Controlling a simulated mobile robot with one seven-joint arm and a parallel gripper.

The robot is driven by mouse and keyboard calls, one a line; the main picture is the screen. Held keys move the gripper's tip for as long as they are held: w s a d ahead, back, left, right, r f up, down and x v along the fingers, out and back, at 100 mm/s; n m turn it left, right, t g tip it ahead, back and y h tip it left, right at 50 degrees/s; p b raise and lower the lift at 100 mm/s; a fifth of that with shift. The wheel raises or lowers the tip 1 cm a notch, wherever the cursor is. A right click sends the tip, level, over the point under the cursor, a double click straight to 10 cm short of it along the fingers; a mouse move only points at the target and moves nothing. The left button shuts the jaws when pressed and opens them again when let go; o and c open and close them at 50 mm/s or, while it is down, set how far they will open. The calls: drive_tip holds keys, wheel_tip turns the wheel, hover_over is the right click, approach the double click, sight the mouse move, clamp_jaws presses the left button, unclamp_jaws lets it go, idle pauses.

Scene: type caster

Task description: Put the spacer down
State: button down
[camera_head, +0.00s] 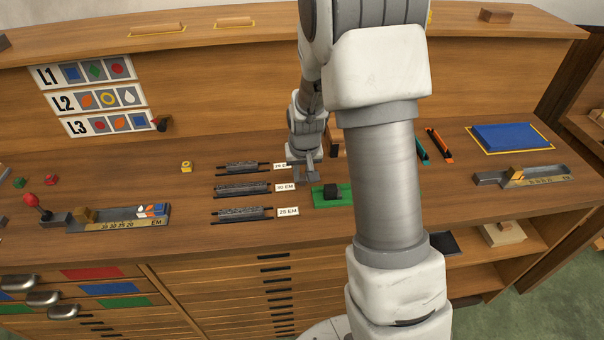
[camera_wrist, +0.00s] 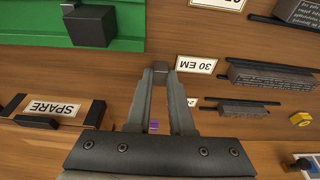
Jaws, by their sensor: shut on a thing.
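My gripper (camera_wrist: 161,74) is shut on a small dark grey block, which I take to be the spacer (camera_wrist: 161,67). The block sits between the fingertips in the wrist view, beside the "30 EM" label (camera_wrist: 195,64). Whether it touches the bench there I cannot tell. In the head view my gripper (camera_head: 305,174) points down over the bench, right of the rows of type and behind the green plate (camera_head: 320,203). The spacer cannot be made out clearly in that view.
A black block (camera_head: 331,191) stands on the green plate. Three dark type rows (camera_head: 243,188) lie left of my gripper. A "SPARE" holder (camera_wrist: 55,108) and a small purple thing (camera_wrist: 153,126) show in the wrist view. A composing stick (camera_head: 118,219) lies at left, a blue pad (camera_head: 510,136) at right.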

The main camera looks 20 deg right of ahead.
drive_tip(key=shift+f, duration=0.2)
drive_tip(key=c, duration=0.8)
unclamp_jaws()
drive_tip(key=shift+r, duration=0.1)
